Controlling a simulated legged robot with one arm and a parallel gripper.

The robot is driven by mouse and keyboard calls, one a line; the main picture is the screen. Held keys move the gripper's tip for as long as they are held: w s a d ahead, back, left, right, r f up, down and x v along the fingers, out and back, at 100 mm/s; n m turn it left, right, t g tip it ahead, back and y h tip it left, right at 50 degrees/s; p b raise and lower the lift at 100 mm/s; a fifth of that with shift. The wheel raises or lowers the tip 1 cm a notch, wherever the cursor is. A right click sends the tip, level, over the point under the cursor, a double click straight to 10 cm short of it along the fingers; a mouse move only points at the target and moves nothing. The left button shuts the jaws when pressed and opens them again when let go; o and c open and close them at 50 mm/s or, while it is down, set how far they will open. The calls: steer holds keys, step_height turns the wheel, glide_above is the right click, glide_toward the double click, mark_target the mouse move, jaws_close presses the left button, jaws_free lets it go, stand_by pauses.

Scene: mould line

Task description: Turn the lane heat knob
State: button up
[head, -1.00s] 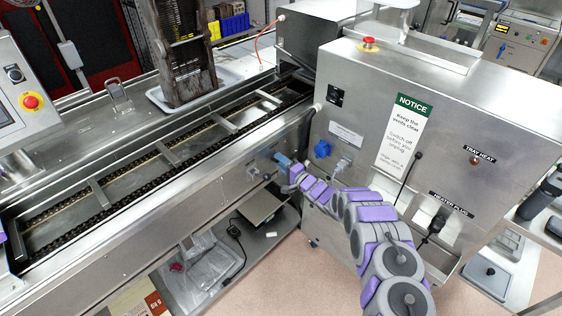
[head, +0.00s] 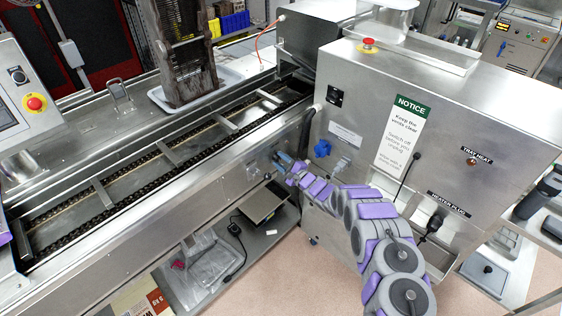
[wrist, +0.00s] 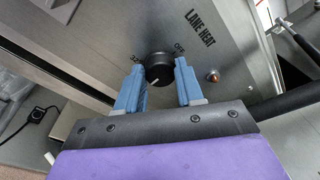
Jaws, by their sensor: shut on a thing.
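The lane heat knob (wrist: 159,69) is round and black on a steel panel, under the printed LANE HEAT label (wrist: 200,27). A light pointer mark shows on its lower part in the wrist view. An OFF mark is at its upper right; a mark at its left is partly hidden by a finger. My gripper (wrist: 160,62) has one blue finger on each side of the knob and is shut on it. In the head view my gripper (head: 284,160) is at the conveyor's side panel, where its fingers hide the knob.
A small indicator lamp (wrist: 213,76) is right of the knob. A steel cabinet (head: 450,110) with a NOTICE sign stands to the right, with a blue socket (head: 322,149) on its side. A lower shelf (head: 215,262) holds bags and a scale-like plate.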

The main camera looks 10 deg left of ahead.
steer(key=shift+d+f, duration=0.15)
steer(key=shift+f, duration=0.1)
steer(key=o, duration=0.9)
steer(key=shift+w+f, duration=0.15)
steer(key=shift+w, duration=0.05)
steer(key=shift+o, duration=0.7)
steer(key=shift+s+r, duration=0.1)
steer(key=shift+r, duration=0.1)
steer(key=shift+s, duration=0.1)
steer(key=shift+s+d, duration=0.15)
steer(key=shift+d, duration=0.05)
steer(key=p+v, duration=0.1)
steer(key=v, duration=1.5)
steer(key=shift+s+d+p, duration=0.2)
steer(key=shift+d+p, duration=0.1)
steer(key=shift+p, duration=0.1)
